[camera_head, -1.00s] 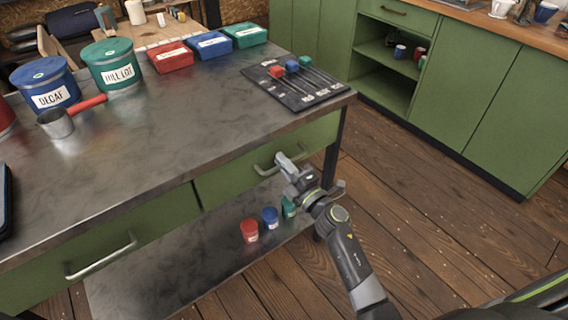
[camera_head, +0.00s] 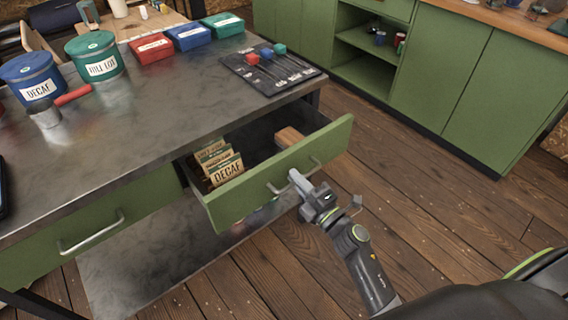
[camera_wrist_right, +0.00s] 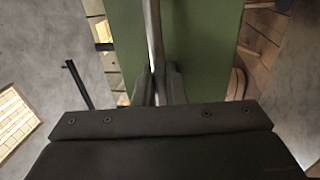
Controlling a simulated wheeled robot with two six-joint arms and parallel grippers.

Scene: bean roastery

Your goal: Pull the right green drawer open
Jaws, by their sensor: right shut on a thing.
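The right green drawer (camera_head: 325,150) stands pulled out from under the metal-topped table. Inside it are several paper bags or cards (camera_head: 222,165), one labelled DECAF, and a small wooden block (camera_head: 289,137). My right gripper (camera_head: 297,180) is at the drawer's front, shut on the metal handle (camera_head: 277,187). The right wrist view shows the handle bar (camera_wrist_right: 153,40) between the two fingers (camera_wrist_right: 159,86), with the green front (camera_wrist_right: 205,50) behind. My left gripper does not show.
The left green drawer (camera_head: 35,250) is flush under the tabletop (camera_head: 150,135). Tins, a scoop, lidded boxes and a slider board (camera_head: 300,85) stand on top. Green cabinets (camera_head: 435,70) line the back right. Wooden floor (camera_head: 430,210) is free around my right arm.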

